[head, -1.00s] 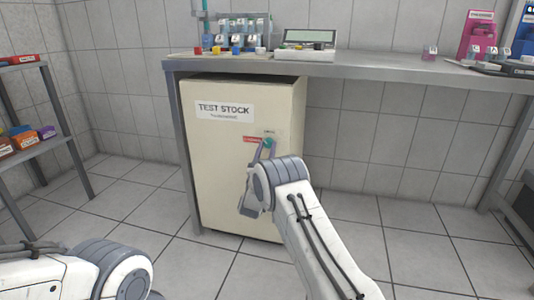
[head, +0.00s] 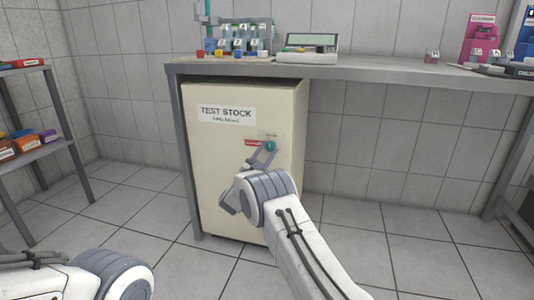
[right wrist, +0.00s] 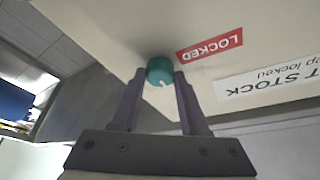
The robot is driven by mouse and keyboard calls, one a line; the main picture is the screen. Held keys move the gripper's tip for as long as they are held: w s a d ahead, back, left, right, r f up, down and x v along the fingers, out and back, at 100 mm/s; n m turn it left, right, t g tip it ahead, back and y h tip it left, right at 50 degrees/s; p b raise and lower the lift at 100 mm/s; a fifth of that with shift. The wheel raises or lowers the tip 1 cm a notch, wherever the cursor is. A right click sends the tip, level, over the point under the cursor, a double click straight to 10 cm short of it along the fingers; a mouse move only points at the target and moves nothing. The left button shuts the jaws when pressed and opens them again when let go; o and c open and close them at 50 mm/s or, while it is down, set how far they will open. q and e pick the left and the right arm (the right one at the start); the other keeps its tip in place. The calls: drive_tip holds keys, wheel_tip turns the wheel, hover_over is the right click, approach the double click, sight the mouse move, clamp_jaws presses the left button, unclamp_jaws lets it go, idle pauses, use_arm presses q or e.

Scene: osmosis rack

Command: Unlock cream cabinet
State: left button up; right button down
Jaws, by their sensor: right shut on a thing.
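The cream cabinet (head: 228,165) stands under the bench with its door shut and a "TEST STOCK" label on it. A round teal knob (head: 269,146) sits at the upper right of the door, beside a red label. In the right wrist view the teal knob (right wrist: 160,71) has a pale mark on its edge, and the red label (right wrist: 209,49) reads "LOCKED". My right gripper (head: 264,153) is shut on the knob, one finger on each side; its fingertips also show in the right wrist view (right wrist: 160,80). Of my left arm only a link shows; its gripper is out of view.
A grey metal bench (head: 400,72) runs above the cabinet, bearing a rack of bottles (head: 240,40) and a scale-like device (head: 307,47). A shelf (head: 35,150) with coloured boxes stands at left. The tiled floor right of the cabinet is clear.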

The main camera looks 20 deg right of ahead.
idle(0.5)
drive_tip(key=shift+c, duration=2.1)
unclamp_jaws()
drive_tip(key=shift+s+a, duration=0.1)
drive_tip(key=shift+a, duration=0.15)
drive_tip(key=p+v, duration=0.4)
drive_tip(key=v, duration=0.6)
